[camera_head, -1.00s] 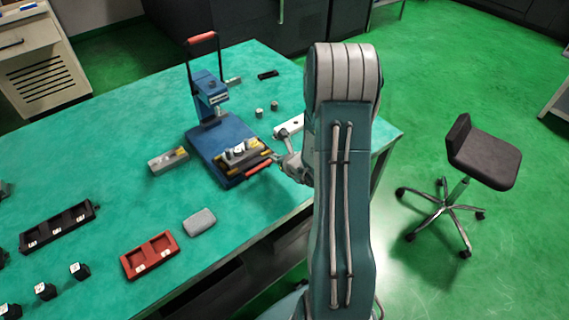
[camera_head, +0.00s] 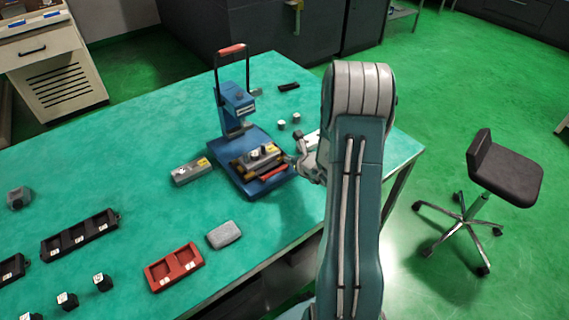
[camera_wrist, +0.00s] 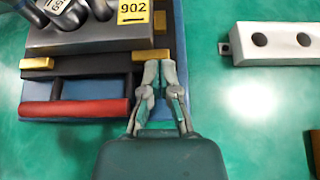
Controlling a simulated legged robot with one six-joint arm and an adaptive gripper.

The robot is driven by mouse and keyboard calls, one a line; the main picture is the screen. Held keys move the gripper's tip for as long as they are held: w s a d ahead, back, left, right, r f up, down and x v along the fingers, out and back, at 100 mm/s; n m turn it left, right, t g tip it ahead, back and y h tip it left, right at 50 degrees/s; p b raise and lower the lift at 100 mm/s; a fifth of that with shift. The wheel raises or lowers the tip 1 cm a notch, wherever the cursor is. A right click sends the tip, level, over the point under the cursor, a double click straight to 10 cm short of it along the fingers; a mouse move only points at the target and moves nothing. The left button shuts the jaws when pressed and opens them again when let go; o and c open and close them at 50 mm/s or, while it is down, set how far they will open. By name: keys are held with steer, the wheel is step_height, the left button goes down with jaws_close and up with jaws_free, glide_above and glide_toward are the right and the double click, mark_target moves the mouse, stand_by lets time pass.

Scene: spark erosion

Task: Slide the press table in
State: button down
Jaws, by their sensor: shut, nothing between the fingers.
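The blue press (camera_head: 235,120) stands on the green table, its red-topped lever (camera_head: 231,50) raised. Its sliding table (camera_head: 243,164) carries a grey fixture (camera_head: 262,155) and has a red front handle (camera_head: 273,174). In the wrist view the red handle (camera_wrist: 75,109) is at left and the grey fixture (camera_wrist: 88,36) with a yellow 902 label is above it. My gripper (camera_wrist: 159,66) is shut and empty. Its tips are just right of the red handle, near a brass block at the sliding table's edge; I cannot tell whether they touch it.
A white bar with dark round holes (camera_wrist: 273,42) lies right of the press. A grey labelled block (camera_head: 191,171), a grey pad (camera_head: 223,235), a red tray (camera_head: 173,267) and black trays (camera_head: 80,236) lie on the green table (camera_head: 130,190). A stool (camera_head: 505,172) stands right.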

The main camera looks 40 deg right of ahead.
mark_target(274, 144)
steer(key=w, duration=0.2)
steer(key=shift+w+a, duration=0.3)
steer(key=shift+a, duration=0.05)
steer(key=w, duration=0.2)
steer(key=w+d, duration=0.1)
steer(key=w, duration=0.2)
steer(key=shift+w+d+f, duration=0.2)
steer(key=shift+w+f, duration=0.05)
steer(key=shift+w, duration=0.15)
steer(key=shift+w+a, duration=0.25)
steer(key=shift+a, duration=0.15)
